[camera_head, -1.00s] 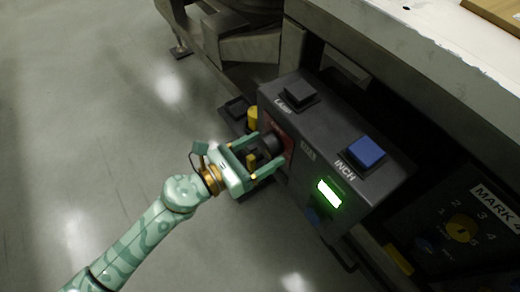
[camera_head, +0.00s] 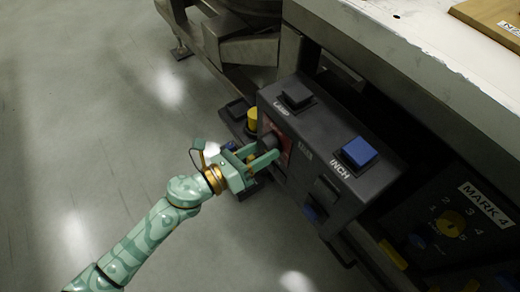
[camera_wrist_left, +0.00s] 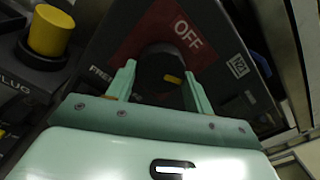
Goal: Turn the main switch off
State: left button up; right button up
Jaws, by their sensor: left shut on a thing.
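The main switch is a dark round knob (camera_head: 271,140) on a red plate on the left face of a dark control box. In the left wrist view the knob (camera_wrist_left: 160,66) carries a yellow mark, and the red plate (camera_wrist_left: 140,40) shows the word OFF beyond it. My left gripper (camera_head: 264,151) is at the knob, with one finger on either side and shut on it. The gripper's fingers also show in the wrist view (camera_wrist_left: 160,88). My right gripper is not in view.
The control box (camera_head: 310,143) has a dark LAMP button (camera_head: 297,94), a blue INCH button (camera_head: 359,152) and an unlit dark indicator (camera_head: 327,190). A MARK 4 dial panel (camera_head: 452,222) is at right. Open floor lies left.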

pick_arm(q)
jog(key=n+p, duration=0.1)
jog(key=n, duration=0.2)
jog(key=shift+r, duration=0.2)
jog(key=n+p, duration=0.2)
jog(key=n, duration=0.2)
jog(key=shift+p, duration=0.35)
jog(key=n+p, duration=0.1)
jog(key=n, duration=0.2)
jog(key=shift+s+r, duration=0.1)
jog(key=shift+n+p, duration=0.6)
jog(key=shift+n, duration=1)
jog(key=shift+n+p, duration=0.3)
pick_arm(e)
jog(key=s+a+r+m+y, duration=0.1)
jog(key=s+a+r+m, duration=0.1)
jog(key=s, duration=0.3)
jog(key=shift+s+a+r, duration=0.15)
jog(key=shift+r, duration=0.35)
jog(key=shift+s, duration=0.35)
